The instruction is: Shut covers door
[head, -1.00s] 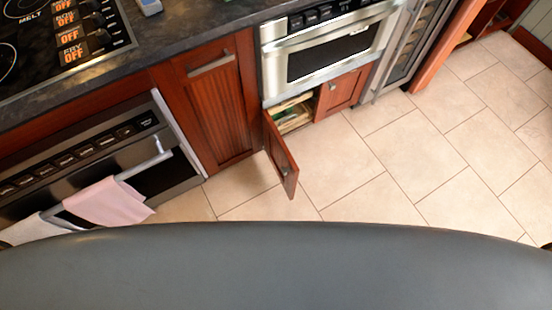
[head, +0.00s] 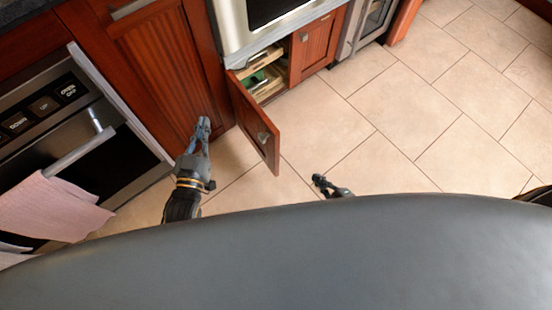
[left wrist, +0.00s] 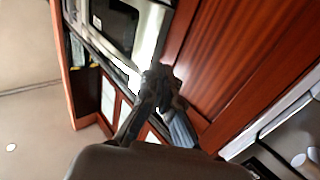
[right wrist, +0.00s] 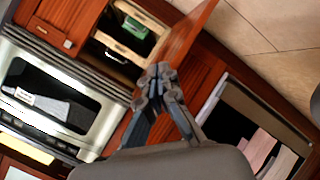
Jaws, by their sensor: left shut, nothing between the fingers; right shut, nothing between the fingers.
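The open cabinet door (head: 254,122) is a red-brown wood panel with a small metal knob, under the microwave drawer. It is hinged at its left side and swung out over the floor. Its neighbour door (head: 316,47) on the right is closed. Behind the open door are wooden pull-out trays (head: 262,78) with a green item. In the right wrist view, the open door (right wrist: 190,35) stands beyond the fingers. My left gripper (head: 203,124) is shut and empty, left of the open door. My right gripper (head: 319,180) is shut and empty over the floor, right of the door.
The microwave drawer (head: 262,18) is above the cabinet. An oven (head: 75,130) with a bar handle and a pink towel (head: 50,205) is at the left. A closed wooden cabinet (head: 165,70) stands between. The tiled floor (head: 420,115) at the right is clear.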

